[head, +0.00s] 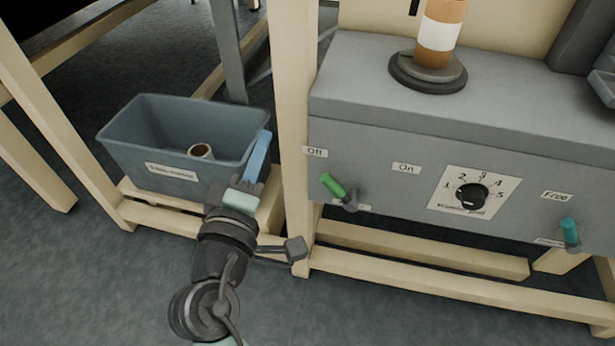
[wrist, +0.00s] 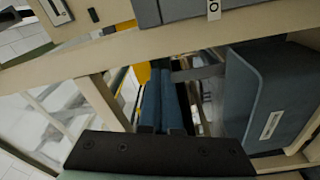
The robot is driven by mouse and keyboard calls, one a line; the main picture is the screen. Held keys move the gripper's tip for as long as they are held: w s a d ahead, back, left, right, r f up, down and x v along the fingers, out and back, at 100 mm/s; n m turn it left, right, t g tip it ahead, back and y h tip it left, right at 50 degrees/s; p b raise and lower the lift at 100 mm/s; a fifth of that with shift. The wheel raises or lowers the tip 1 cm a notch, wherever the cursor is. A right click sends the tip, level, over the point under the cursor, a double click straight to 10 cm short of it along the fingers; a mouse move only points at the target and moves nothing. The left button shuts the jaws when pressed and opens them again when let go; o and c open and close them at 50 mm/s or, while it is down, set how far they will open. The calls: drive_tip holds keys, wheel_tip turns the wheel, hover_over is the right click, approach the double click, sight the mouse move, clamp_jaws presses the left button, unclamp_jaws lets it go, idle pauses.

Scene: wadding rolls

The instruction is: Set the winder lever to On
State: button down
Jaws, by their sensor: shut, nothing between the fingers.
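The lever with the green handle (head: 333,186) is on the front of the grey machine box (head: 380,135). Its handle tilts up and to the left, towards the "Off" label (head: 315,152). The "On" label (head: 406,168) is up and to the right of it. A label under the lever is partly hidden. My gripper (head: 265,140) is left of the lever and apart from it, in front of the bin's right side. Its blue fingers (wrist: 163,90) lie together in the wrist view, with nothing between them. I cannot make out the lever in the wrist view.
A blue-grey bin (head: 125,150) with a roll (head: 201,152) inside stands behind my gripper. A wooden post (head: 292,110) rises between bin and lever. A dial (head: 472,195) and a second, teal lever (head: 570,232) are further right. An orange-and-white post (head: 440,32) stands on the box.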

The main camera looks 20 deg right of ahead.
sight(341, 188)
drive_tip(key=s+f+n, duration=0.2)
drive_tip(key=f+n, duration=0.1)
drive_tip(key=f, duration=0.3)
drive_tip(key=s+f+n+g+h, duration=0.1)
drive_tip(key=s+f+n, duration=0.2)
drive_tip(key=f, duration=0.3)
drive_tip(key=s+f+n+b, duration=0.1)
drive_tip(key=s+f+n, duration=0.2)
drive_tip(key=f, duration=0.3)
drive_tip(key=shift+n+h, duration=0.3)
drive_tip(key=shift+n, duration=0.5)
drive_tip(key=w+d+r+b, duration=0.1)
drive_tip(key=w+d+r, duration=0.2)
drive_tip(key=w+d, duration=0.4)
drive_tip(key=shift+d+b, duration=0.35)
drive_tip(key=shift+d, duration=0.5)
